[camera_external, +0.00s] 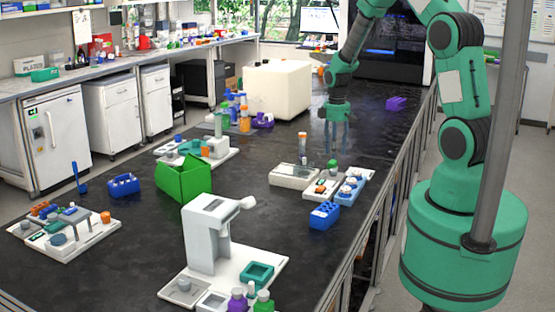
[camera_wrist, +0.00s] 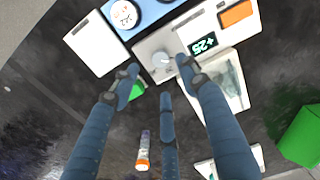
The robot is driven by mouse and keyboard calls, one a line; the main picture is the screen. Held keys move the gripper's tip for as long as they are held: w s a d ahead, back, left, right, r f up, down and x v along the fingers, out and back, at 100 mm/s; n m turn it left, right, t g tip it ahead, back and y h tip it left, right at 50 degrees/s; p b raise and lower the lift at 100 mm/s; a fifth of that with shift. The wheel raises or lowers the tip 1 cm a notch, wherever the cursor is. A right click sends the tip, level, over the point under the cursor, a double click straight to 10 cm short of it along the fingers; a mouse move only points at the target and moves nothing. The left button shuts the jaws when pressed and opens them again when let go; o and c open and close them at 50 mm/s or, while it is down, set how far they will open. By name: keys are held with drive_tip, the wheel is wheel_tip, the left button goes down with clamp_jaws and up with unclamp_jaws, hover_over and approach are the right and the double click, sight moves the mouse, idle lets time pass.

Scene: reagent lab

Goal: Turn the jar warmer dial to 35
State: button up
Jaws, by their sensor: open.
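The jar warmer (camera_external: 323,189) is a small white device on the black bench, in front of and below my gripper in the external view. In the wrist view its white top (camera_wrist: 147,47) carries a round grey dial (camera_wrist: 161,60) and a dark display (camera_wrist: 204,44) with light digits that seem to read 25, seen at an angle. My three-finger gripper (camera_external: 335,146) hangs above the bench, apart from the warmer. In the wrist view its blue fingers (camera_wrist: 158,80) are spread and empty, with the dial lying between and just beyond two fingertips.
A blue rack (camera_external: 350,189) with white-lidded jars adjoins the warmer. A white shallow tray (camera_external: 292,176) stands on its other side. An orange-capped tube (camera_wrist: 142,152) is near the fingers.

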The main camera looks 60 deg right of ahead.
sight(334, 170)
wheel_tip(334, 170, down, 8)
drive_tip(key=shift+r+b, duration=0.15)
drive_tip(key=shift+b, duration=0.25)
clamp_jaws()
